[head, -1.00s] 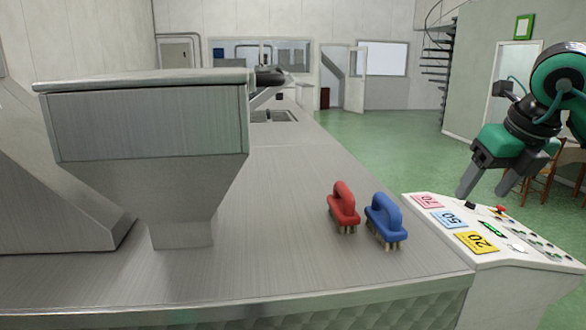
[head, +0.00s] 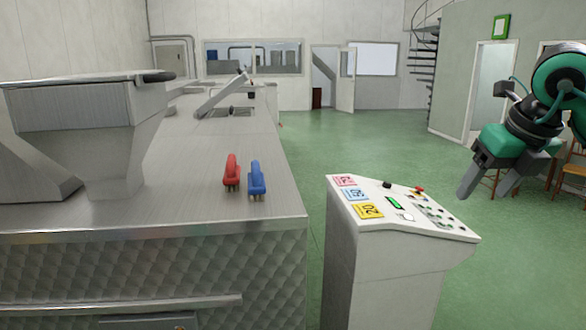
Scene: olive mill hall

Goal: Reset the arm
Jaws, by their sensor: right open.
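My right gripper (head: 488,184) is at the right of the head view, on its green and dark grey arm. Its two dark fingers point down and stand apart, with nothing between them. It hangs in the air to the right of the control panel (head: 341,229) and does not appear to touch it. My left gripper is not in view.
A metal hopper (head: 75,105) stands at left. Chairs (head: 570,180) stand at far right. Green floor (head: 370,140) is open behind the panel.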

